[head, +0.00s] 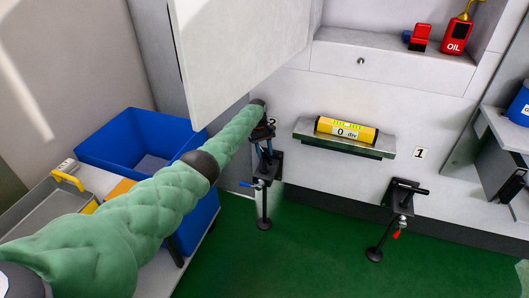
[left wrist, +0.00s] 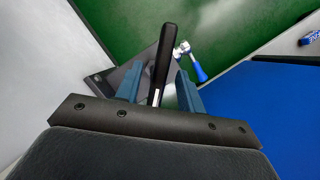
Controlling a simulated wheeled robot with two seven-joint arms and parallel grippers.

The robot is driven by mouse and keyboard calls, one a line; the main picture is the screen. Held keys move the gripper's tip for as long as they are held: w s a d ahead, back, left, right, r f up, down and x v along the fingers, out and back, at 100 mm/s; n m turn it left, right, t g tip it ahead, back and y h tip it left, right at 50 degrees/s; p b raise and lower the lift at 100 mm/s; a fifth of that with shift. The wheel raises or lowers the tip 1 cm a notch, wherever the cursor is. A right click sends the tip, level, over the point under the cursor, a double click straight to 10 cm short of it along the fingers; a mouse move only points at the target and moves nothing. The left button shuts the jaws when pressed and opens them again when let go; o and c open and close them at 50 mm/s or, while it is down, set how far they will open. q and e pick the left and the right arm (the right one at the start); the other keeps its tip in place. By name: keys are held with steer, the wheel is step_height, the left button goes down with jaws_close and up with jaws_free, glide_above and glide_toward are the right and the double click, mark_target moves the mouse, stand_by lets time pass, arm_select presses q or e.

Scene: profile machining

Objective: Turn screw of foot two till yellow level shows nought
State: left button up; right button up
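The yellow level (head: 346,130) lies on a grey ledge and its display reads "0 div". Foot two (head: 264,195) is the left support under the ledge, with a blue-handled lever and a round pad low down. My left gripper (head: 263,148) is at the top of foot two, partly hidden by my arm. In the left wrist view, a black screw handle (left wrist: 163,55) lies between the two blue-grey fingers. The fingers stand apart, with gaps visible beside the handle. The blue lever (left wrist: 197,70) is just right of them. My right gripper is out of view.
Foot one (head: 400,200), with a red lever, stands at the right by the label "1". A blue bin (head: 130,135) stands left beside my arm. A white panel (head: 235,45) hangs above my forearm. A red oil can (head: 456,38) is on the upper shelf. The green floor is clear.

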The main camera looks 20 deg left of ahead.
arm_select(q)
steer(key=v, duration=0.6)
steer(key=shift+w+a+r, duration=0.1)
steer(key=shift+r, duration=0.05)
steer(key=shift+w+a+r, duration=0.15)
steer(key=shift+r, duration=0.3)
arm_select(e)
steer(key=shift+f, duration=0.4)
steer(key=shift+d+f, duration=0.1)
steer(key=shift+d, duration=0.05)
